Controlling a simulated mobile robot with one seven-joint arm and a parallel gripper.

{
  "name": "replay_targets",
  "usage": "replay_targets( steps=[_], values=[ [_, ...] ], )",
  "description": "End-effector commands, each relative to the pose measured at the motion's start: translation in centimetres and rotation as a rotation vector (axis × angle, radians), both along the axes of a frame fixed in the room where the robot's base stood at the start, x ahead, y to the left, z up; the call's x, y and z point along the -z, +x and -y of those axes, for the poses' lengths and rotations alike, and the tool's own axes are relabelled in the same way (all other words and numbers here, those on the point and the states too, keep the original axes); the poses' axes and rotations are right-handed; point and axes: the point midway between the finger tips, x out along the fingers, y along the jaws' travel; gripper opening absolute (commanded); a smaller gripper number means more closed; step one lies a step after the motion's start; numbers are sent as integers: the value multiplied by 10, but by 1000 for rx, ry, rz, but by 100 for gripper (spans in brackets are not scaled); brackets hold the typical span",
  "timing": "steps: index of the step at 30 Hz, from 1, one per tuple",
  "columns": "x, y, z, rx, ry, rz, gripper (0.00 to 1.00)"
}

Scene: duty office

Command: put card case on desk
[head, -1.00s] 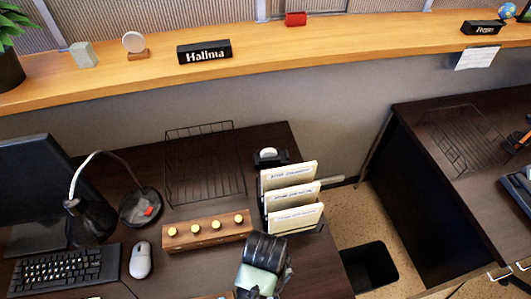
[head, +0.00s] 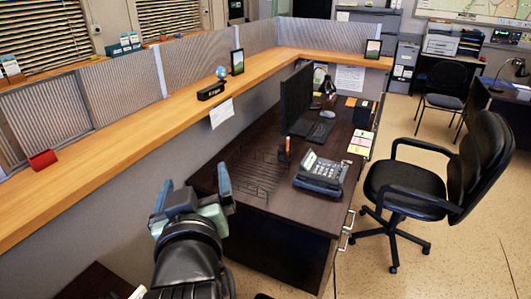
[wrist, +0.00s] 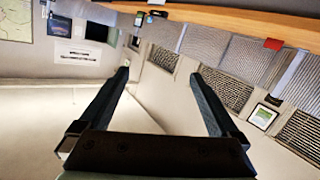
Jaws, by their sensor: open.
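A small red block-like object (head: 42,160), which may be the card case, sits on the wooden ledge at the far left of the head view. It also shows on the ledge at upper right in the wrist view (wrist: 273,44). The dark desk (head: 300,206) stands below the ledge at centre. My gripper (head: 192,196) is raised left of this desk, below the ledge in the picture and apart from the red object. In the wrist view, its fingers (wrist: 161,75) are wide apart with nothing between them.
The desk holds a phone (head: 322,172), a wire tray (head: 256,178), a monitor (head: 297,98) and a keyboard (head: 320,131). A black name block (head: 211,90) and a globe (head: 221,72) stand on the ledge. An office chair (head: 440,185) stands right on open floor.

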Motion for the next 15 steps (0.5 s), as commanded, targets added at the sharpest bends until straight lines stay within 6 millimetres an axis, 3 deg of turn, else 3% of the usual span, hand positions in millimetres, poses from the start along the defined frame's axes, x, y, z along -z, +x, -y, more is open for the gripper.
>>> replay_targets(
  steps=[1,3,6,10,12,15],
  values=[
    [-53,1,22,45,64,136,98],
    [-118,-8,50,92,142,311,98],
    [-197,-36,85,136,231,545,98],
    [-266,-81,115,160,305,780,98],
    [-287,-100,125,163,327,864,98],
    [-303,-116,131,163,343,928,98]
  ],
)
